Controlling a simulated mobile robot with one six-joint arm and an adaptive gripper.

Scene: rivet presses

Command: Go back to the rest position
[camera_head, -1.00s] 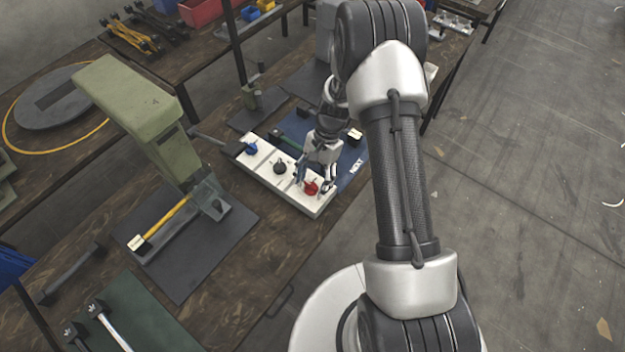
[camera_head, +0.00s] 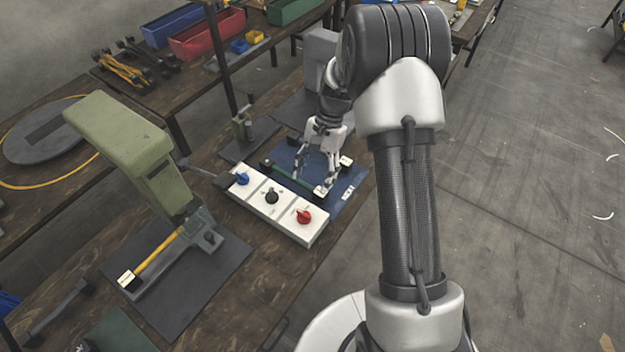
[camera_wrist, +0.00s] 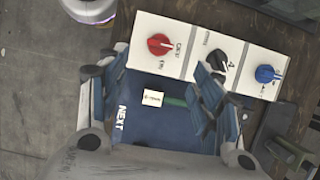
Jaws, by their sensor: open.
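My gripper (camera_head: 317,170) is open and empty. In the head view it hangs over the blue NEXT mat (camera_head: 347,192), behind the white control panel (camera_head: 318,229). The panel carries a red knob (camera_head: 304,216), a black knob (camera_head: 271,196) and a blue knob (camera_head: 242,178). The gripper is apart from the knobs.
A green press (camera_head: 130,150) with a yellow-handled part (camera_head: 158,252) stands left on the wooden bench. Red (camera_head: 207,37) and green (camera_head: 292,8) bins sit on shelving behind. A small grey stand (camera_head: 243,128) is left of the mat.

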